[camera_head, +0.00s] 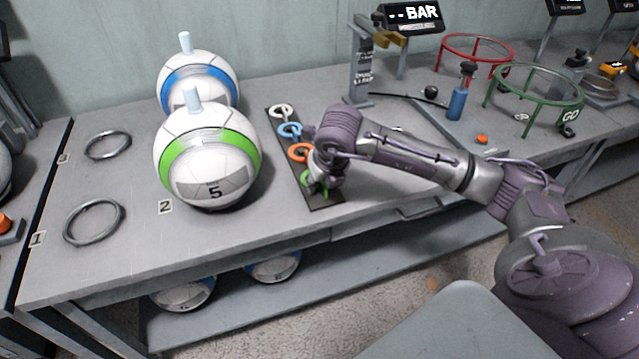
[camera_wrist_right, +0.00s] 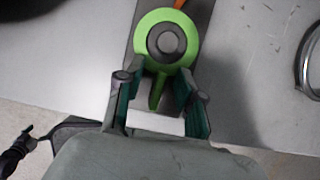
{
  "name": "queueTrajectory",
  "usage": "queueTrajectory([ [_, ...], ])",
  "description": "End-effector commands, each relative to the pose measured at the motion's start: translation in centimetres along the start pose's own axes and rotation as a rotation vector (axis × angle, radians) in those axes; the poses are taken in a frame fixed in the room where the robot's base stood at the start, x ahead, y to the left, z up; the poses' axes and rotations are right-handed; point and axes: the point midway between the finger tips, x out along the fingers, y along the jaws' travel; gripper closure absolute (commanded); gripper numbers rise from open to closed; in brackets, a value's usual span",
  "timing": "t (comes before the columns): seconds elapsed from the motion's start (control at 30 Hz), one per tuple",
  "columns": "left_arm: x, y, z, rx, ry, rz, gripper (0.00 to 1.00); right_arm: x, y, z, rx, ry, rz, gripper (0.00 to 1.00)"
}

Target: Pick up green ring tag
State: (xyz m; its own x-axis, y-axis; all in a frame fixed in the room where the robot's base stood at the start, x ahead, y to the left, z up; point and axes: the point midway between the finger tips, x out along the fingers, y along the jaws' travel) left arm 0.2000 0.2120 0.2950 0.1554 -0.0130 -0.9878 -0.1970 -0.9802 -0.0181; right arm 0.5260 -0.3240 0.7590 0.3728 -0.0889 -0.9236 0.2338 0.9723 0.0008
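The green ring tag (camera_wrist_right: 183,50) lies at the near end of a dark strip, around a round grey peg, in the right wrist view. Its tab points down between my right gripper's fingers (camera_wrist_right: 160,100). The fingers are apart, one on each side of the tab, with gaps visible. In the head view, a bit of the green ring tag (camera_head: 306,182) shows beside my right gripper (camera_head: 322,188), which hides the rest. My left gripper is in neither view.
Orange (camera_head: 300,152), blue (camera_head: 289,130) and white (camera_head: 281,111) ring tags lie farther along the dark strip (camera_head: 324,199). A ball with a green band (camera_head: 210,190) stands to the left, with a blue-banded ball (camera_head: 199,72) behind it. Metal rings lie at far left.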

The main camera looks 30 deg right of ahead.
Motion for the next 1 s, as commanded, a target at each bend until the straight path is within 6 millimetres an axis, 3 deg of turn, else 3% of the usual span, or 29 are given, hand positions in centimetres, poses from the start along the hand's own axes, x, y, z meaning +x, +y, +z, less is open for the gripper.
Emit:
queueTrajectory([
  [0.13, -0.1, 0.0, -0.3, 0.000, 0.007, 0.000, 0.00, 0.0, 0.0, 0.0, 0.000, 0.000, 0.001, 0.64],
  [0.37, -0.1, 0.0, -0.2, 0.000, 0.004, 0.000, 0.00, -0.1, 0.0, 0.0, 0.000, 0.000, 0.001, 1.00],
  [0.77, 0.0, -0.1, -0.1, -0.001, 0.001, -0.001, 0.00, -0.3, 0.0, 0.1, 0.000, -0.001, 0.001, 1.00],
  [1.0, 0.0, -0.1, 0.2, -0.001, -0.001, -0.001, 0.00, -2.5, 0.1, 1.1, 0.001, -0.005, 0.002, 1.00],
])
